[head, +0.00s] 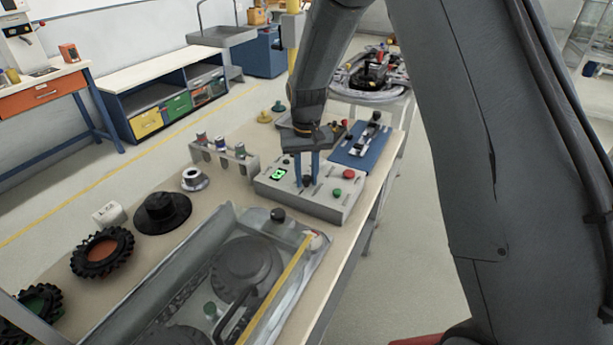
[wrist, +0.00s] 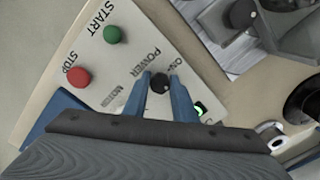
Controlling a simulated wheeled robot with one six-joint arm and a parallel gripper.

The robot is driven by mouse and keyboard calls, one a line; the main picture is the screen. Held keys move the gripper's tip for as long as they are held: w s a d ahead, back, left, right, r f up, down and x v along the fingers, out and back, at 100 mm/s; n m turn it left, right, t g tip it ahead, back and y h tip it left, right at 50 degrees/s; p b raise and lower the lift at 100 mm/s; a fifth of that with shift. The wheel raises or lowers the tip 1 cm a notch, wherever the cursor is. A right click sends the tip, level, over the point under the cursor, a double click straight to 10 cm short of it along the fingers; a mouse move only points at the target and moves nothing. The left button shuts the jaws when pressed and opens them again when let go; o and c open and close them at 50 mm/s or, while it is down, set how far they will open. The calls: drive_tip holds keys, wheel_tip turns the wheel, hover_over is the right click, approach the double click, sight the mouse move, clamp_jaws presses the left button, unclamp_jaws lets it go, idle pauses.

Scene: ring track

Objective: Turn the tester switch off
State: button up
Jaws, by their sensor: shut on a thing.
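The tester (head: 325,208) is a light grey box on the bench with a lit green display (head: 279,174). In the wrist view its panel (wrist: 135,62) reads START, STOP, POWER, ON and MOTOR. The black power switch (wrist: 160,83) is a small round knob beside the words POWER and ON. My gripper (head: 307,178) points down at the tester, its blue fingers on either side of this knob. In the wrist view my gripper (wrist: 162,80) is shut on the knob. Which way the knob points is hard to tell.
A red button (head: 349,174) and a green button (head: 337,192) sit right of the knob. A blue board (head: 352,158) lies behind, a rack of spools (head: 225,158) stands left, and a grey tray (head: 190,265) with a wheel stands in front.

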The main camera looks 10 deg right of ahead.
sight(307, 177)
drive_tip(key=m, duration=0.5)
drive_tip(key=shift+w+r+m, duration=0.1)
drive_tip(key=shift+m, duration=0.3)
idle(0.4)
drive_tip(key=o, duration=1)
drive_tip(key=shift+o, duration=0.2)
drive_tip(key=shift+r+b, duration=1.05)
drive_tip(key=shift+r, duration=2.85)
drive_tip(key=s+d+n, duration=0.1)
drive_tip(key=s+d, duration=0.3)
drive_tip(key=s, duration=0.4)
drive_tip(key=s+d+n+t, duration=0.1)
drive_tip(key=s+d, duration=0.3)
drive_tip(key=s, duration=0.4)
drive_tip(key=s+d+f+n, duration=0.1)
drive_tip(key=s+d+n, duration=0.1)
drive_tip(key=s+d, duration=0.2)
drive_tip(key=s, duration=0.3)
drive_tip(key=shift+s+n, duration=0.4)
